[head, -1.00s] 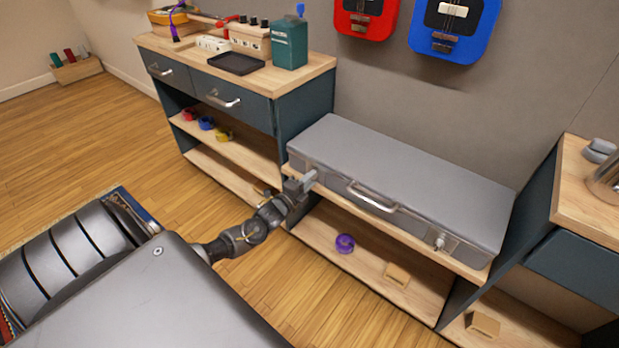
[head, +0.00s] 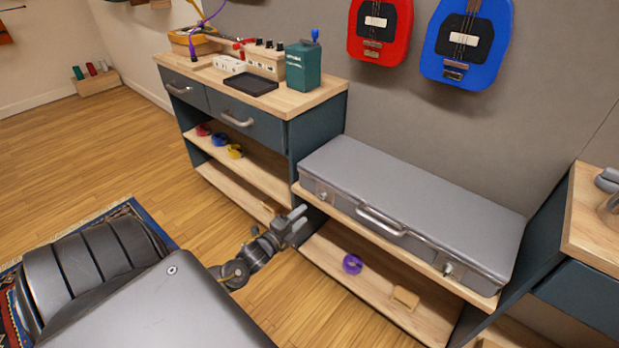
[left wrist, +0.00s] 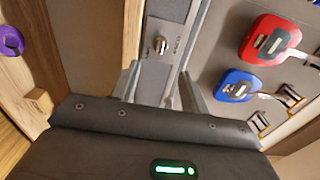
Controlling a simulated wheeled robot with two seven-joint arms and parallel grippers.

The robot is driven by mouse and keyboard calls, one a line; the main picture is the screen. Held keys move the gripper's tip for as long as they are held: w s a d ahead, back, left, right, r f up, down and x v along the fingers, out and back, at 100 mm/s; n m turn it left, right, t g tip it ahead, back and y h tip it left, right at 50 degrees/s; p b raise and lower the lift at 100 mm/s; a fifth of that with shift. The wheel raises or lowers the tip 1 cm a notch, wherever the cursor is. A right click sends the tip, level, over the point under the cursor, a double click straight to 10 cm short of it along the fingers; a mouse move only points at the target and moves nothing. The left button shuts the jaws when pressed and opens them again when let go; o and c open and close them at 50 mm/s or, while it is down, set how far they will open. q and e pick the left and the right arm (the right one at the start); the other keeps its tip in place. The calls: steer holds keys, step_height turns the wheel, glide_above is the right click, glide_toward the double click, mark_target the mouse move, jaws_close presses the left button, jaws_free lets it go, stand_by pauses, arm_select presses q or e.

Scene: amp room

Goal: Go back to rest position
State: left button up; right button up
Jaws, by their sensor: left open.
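My left gripper (head: 299,219) is open and empty in the head view, in front of the left end of the closed grey case (head: 410,185). A gap shows between the fingers and the case. In the left wrist view the two fingers of my left gripper (left wrist: 160,88) are spread apart, with the case's metal latch (left wrist: 161,45) beyond them. The case lies flat on a wooden shelf, its handle (head: 381,221) facing me. My right gripper is not in view.
A drawer cabinet (head: 238,121) with a teal box (head: 303,68) on top stands left of the case. A purple roll (head: 352,263) and a small wooden block (head: 405,297) lie on the shelf below. Red (head: 380,30) and blue (head: 466,45) guitars hang above.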

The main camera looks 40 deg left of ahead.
arm_select(q)
steer(key=shift+s, duration=0.65)
